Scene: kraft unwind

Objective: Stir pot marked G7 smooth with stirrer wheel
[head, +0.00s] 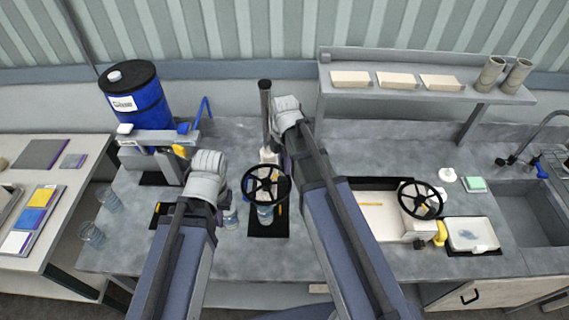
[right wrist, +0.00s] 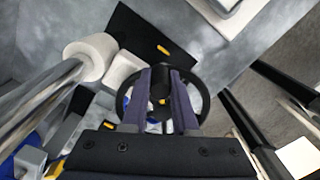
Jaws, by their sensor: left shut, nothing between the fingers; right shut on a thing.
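A black stirrer wheel (head: 266,183) with spokes sits above a clear pot (head: 265,214) with bluish contents, on a black mat (head: 268,231). I cannot read a G7 mark. My right gripper (head: 279,168) reaches down at the wheel, partly hidden by its own arm. In the right wrist view its purple fingers (right wrist: 160,98) are shut on the middle of the wheel (right wrist: 198,76). The pot is mostly hidden under the wheel there. My left gripper (head: 221,212) is low at the left of the pot, shut and empty, its fingertips hard to make out.
A second black wheel (head: 421,199) stands at the right by a white tray (head: 473,234). A blue drum (head: 134,100) stands at the back left. Clear glasses (head: 93,235) stand at the left edge. A shelf (head: 400,66) runs along the back, and a sink (head: 528,213) is far right.

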